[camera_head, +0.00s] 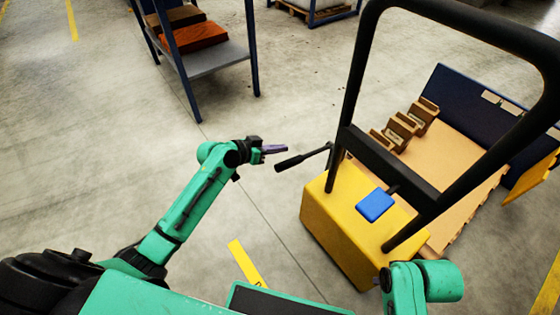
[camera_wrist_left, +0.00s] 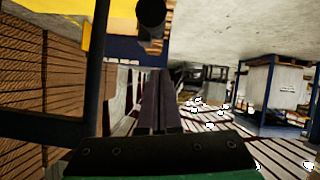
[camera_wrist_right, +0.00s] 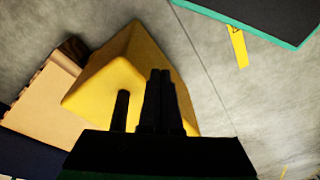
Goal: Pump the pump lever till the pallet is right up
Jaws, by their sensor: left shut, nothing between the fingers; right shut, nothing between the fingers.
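The pump lever (camera_head: 300,159) is a black bar with a thick grip, sticking out to the left from the yellow pallet truck (camera_head: 345,235). My left gripper (camera_head: 285,149) is shut and empty, just left of and apart from the lever's grip end. In the left wrist view, its fingers (camera_wrist_left: 155,75) point towards a round black end (camera_wrist_left: 151,12), which looks like the lever's grip. The pallet (camera_head: 455,165) lies behind the truck body; its height off the floor is hard to judge. My right gripper (camera_wrist_right: 160,75) is shut and empty in front of the yellow body (camera_wrist_right: 135,60).
A tall black handle frame (camera_head: 362,65) rises from the truck. A blue pad (camera_head: 375,204) sits on its yellow top. Several brown boxes (camera_head: 405,125) stand on the pallet. A blue-framed shelf (camera_head: 215,60) stands at the back left.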

